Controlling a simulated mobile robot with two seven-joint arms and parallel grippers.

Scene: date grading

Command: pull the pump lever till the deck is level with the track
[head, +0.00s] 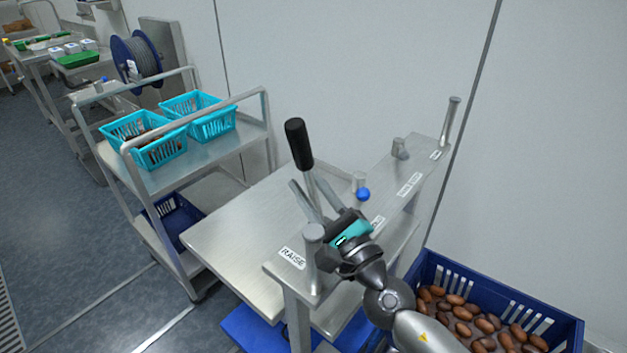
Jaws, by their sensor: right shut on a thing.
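The pump lever has a black grip (299,145) on a thin metal shaft and stands nearly upright, leaning a little left. My right gripper (308,188) is below the grip, with its two fingers on either side of the shaft, and is shut on the lever. The lever's lower end is hidden behind the gripper. A flat metal plate, seemingly the deck (228,235), lies left of the lever. A metal rail (425,165) with posts and labels runs beside it; I cannot tell whether it is the track, or how their heights compare. My left gripper is not in view.
A short post (313,250) stands by a RAISE label (292,257). A blue ball knob (363,194) is behind my gripper. A blue crate of dates (560,325) is at lower right. A trolley (235,150) with turquoise baskets (170,152) stands left. Floor at far left is clear.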

